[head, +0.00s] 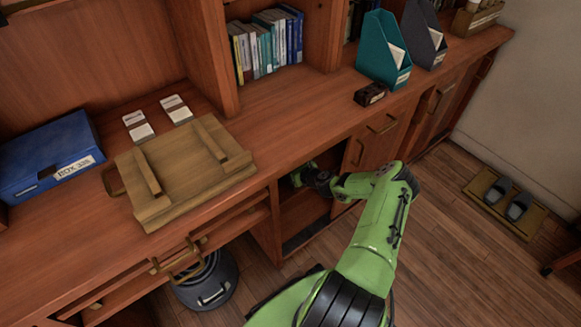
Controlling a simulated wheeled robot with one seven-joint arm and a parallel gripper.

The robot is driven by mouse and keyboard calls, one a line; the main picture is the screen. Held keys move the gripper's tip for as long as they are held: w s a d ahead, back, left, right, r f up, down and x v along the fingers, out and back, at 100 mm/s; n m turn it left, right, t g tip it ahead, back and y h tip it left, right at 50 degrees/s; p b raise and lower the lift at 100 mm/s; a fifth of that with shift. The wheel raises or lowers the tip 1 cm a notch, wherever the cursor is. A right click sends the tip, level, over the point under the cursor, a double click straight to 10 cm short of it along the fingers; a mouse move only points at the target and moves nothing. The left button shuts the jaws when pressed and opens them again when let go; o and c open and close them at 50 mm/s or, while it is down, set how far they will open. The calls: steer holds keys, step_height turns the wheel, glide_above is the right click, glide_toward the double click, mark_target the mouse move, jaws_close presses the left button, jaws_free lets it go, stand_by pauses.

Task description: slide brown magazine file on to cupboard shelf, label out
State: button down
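My arm reaches into the open cupboard (262,232) under the counter. My gripper (298,177) is at its opening, small and partly in shadow, and I cannot tell whether it is open, shut or holding anything. A reddish-brown shelf board (303,211) shows inside, below my wrist. I cannot make out a brown magazine file in this view; the cupboard's inside is largely hidden by the counter and my arm. A teal magazine file (376,52) and a dark grey one (424,38) stand upright on the counter at the back right.
The counter holds a wooden tray-like board (184,166), a blue box (45,160), white-and-grey cards (141,131) and a small dark box (370,94). Slippers on a mat (527,222) lie on the floor at right.

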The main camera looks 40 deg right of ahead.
steer(key=shift+w+f, duration=0.1)
steer(key=shift+f, duration=0.05)
stand_by(0.4)
steer(key=c, duration=0.8)
jaws_free()
steer(key=shift+o, duration=0.2)
steer(key=shift+f, duration=0.25)
steer(key=p+v, duration=0.1)
steer(key=v, duration=0.3)
steer(key=shift+r+p, duration=0.1)
steer(key=shift+p, duration=0.2)
steer(key=s+p, duration=0.2)
steer(key=s, duration=0.9)
steer(key=shift+d, duration=0.2)
steer(key=shift+s, duration=0.15)
